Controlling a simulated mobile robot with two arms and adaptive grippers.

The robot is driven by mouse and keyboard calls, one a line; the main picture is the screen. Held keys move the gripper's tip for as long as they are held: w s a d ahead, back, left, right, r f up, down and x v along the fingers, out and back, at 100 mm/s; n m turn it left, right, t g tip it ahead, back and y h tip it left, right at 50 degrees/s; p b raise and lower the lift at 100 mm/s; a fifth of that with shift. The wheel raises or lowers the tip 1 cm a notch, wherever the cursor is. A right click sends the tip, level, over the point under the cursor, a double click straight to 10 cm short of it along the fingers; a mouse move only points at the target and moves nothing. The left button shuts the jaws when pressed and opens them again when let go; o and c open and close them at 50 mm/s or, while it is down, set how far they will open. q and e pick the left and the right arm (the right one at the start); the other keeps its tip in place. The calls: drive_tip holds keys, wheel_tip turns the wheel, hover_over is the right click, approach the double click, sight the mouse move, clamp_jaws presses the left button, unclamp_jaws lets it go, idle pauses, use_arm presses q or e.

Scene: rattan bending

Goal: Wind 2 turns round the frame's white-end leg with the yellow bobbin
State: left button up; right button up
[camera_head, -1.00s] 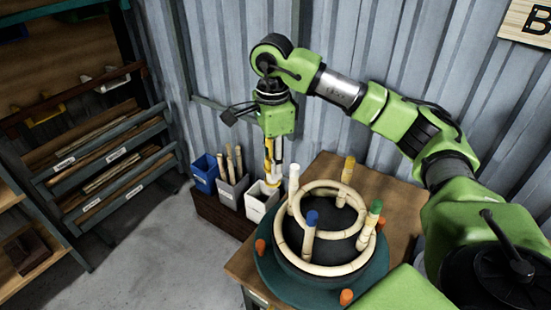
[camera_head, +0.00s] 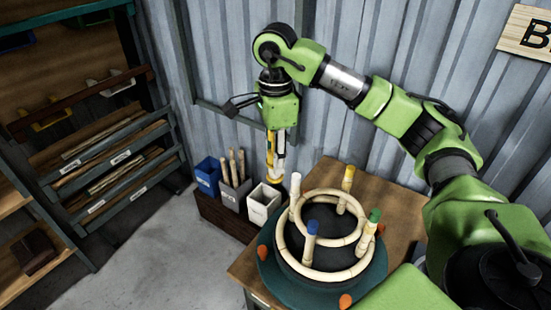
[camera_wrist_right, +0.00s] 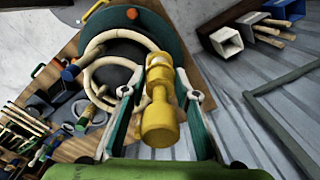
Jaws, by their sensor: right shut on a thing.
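The round rattan frame (camera_head: 338,272) sits on a dark round form, with its legs pointing up. Its white-end leg (camera_head: 296,198) is at the left; blue-, green- and yellow-end legs stand around the ring. My right gripper (camera_head: 275,170) hangs behind and just left of the white-end leg, above the boxes by the wall. It is shut on the yellow bobbin (camera_wrist_right: 160,118), which lies between the fingers in the right wrist view; the bobbin also shows as yellow in the head view (camera_head: 269,150). I cannot make out a strand between bobbin and leg. My left gripper is not in view.
Orange pegs (camera_head: 345,301) rim the teal turntable (camera_head: 290,292) on a wooden bench (camera_head: 400,215). A white box (camera_head: 263,204), a grey box with sticks and a blue box (camera_head: 207,174) stand left of the bench. A corrugated wall is close behind. Shelves stand left.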

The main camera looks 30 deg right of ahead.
drive_tip(key=shift+r+p, duration=1.85)
drive_tip(key=shift+r, duration=1.2)
drive_tip(key=shift+f, duration=0.1)
